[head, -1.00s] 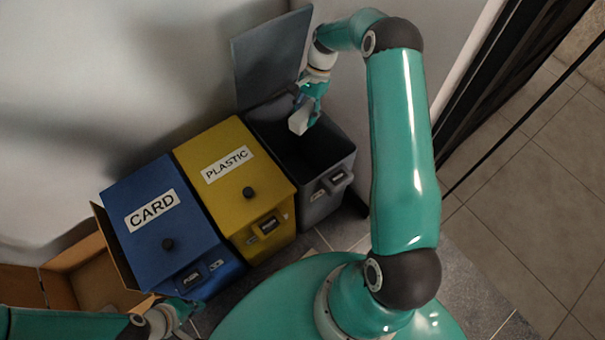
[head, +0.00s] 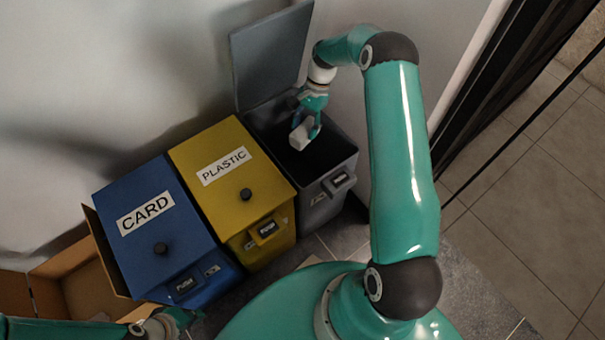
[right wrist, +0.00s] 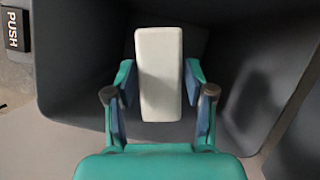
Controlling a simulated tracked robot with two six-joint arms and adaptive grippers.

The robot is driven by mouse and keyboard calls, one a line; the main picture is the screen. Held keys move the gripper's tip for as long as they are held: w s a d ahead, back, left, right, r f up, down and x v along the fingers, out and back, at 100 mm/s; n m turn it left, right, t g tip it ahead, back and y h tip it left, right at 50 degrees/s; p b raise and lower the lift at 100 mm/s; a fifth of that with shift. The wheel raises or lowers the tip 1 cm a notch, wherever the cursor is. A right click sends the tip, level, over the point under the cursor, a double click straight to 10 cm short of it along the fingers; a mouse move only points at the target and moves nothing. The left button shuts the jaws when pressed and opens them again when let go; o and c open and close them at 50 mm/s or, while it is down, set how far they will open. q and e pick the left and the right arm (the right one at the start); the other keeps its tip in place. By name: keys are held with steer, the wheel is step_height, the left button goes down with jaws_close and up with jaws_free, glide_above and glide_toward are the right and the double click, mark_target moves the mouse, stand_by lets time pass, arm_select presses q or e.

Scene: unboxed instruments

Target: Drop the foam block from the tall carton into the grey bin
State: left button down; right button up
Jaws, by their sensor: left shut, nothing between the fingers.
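The white foam block (head: 300,138) is between the fingers of my right gripper (head: 306,123), over the open mouth of the grey bin (head: 325,182). The bin's lid (head: 270,55) is raised against the wall. My left gripper (head: 172,321) is shut and empty at the bottom edge, below the blue bin; its tips are partly cut off.
A yellow PLASTIC bin (head: 232,170) and a blue CARD bin (head: 155,230), both lidded, stand left of the grey bin. An open brown carton (head: 90,280) is at the lower left, partly hidden. Tiled floor at the right is clear.

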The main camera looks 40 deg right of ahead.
steer(key=shift+o, duration=1.2)
step_height(320, 180, up, 10)
